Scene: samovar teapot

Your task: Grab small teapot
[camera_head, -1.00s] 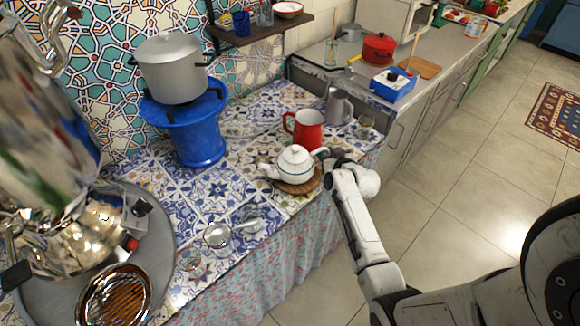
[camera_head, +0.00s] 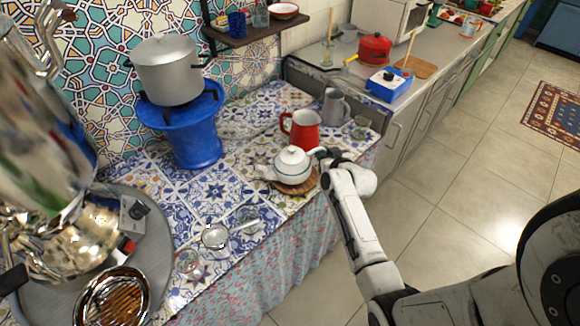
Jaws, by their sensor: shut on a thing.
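The small white teapot (camera_head: 291,165) stands upright on a round brown woven mat (camera_head: 300,187) near the front edge of the tiled counter. Its spout points left and its handle is on the right. My gripper (camera_head: 325,158) reaches in from the right and is shut on the teapot's handle. The fingertips are small and dark here, and the handle is partly hidden by them. The teapot appears to rest on the mat still.
A red mug (camera_head: 303,129) stands close behind the teapot, with a grey pitcher (camera_head: 335,107) and a glass (camera_head: 361,127) to its right. A metal strainer (camera_head: 215,236) and glasses lie left. A blue stove (camera_head: 190,130) carries a silver pot (camera_head: 171,70). A large samovar fills the left.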

